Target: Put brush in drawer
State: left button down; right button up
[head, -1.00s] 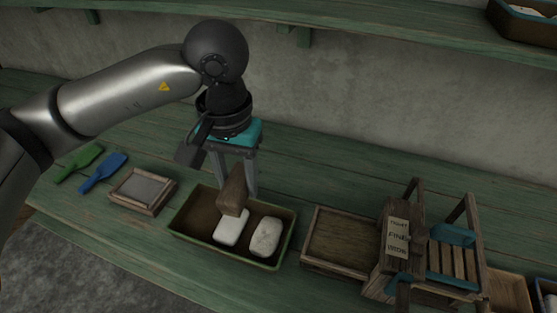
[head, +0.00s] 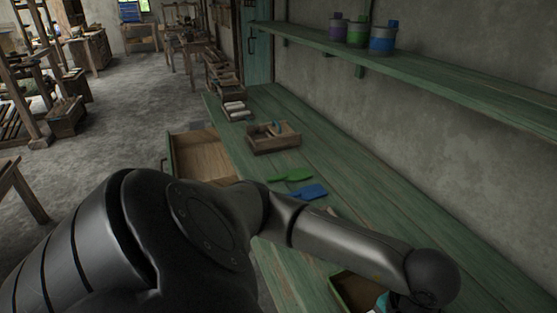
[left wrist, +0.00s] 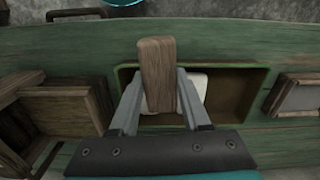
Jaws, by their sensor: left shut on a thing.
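My left gripper (left wrist: 160,108) is shut on the brush (left wrist: 156,62), a brown wooden block, in the left wrist view. Its bristles cannot be made out. The brush is over the green-rimmed tray (left wrist: 235,66). An open wooden drawer (head: 200,153) sticks out from the front of the green bench, at left centre. Its visible inside looks empty; my arm hides its near part. My right gripper is not in view.
A green scoop-like tool (head: 291,176) and a blue one (head: 306,192) lie on the bench (head: 330,165). A wooden box (head: 273,142) with things inside stands beyond them. Pots (head: 382,40) stand on the shelf. Open floor (head: 130,130) lies left of the drawer.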

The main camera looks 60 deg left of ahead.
aim_at(211, 165)
jog(key=k+j+z, duration=0.1)
jog(key=j, duration=0.6)
jog(key=k+j, duration=0.1)
jog(key=j, duration=0.6)
jog(key=k+j+z, duration=0.15)
jog(key=j, duration=0.55)
jog(key=k+j, duration=0.15)
jog(key=j, duration=0.55)
jog(key=k+j+z, duration=0.15)
jog(key=j, duration=0.55)
jog(key=k+j, duration=0.15)
jog(key=j, duration=0.5)
jog(key=k+j+z, duration=0.15)
jog(key=j, duration=0.55)
jog(key=k+j, duration=0.3)
jog(key=j, duration=0.3)
jog(key=i+j+z, duration=0.05)
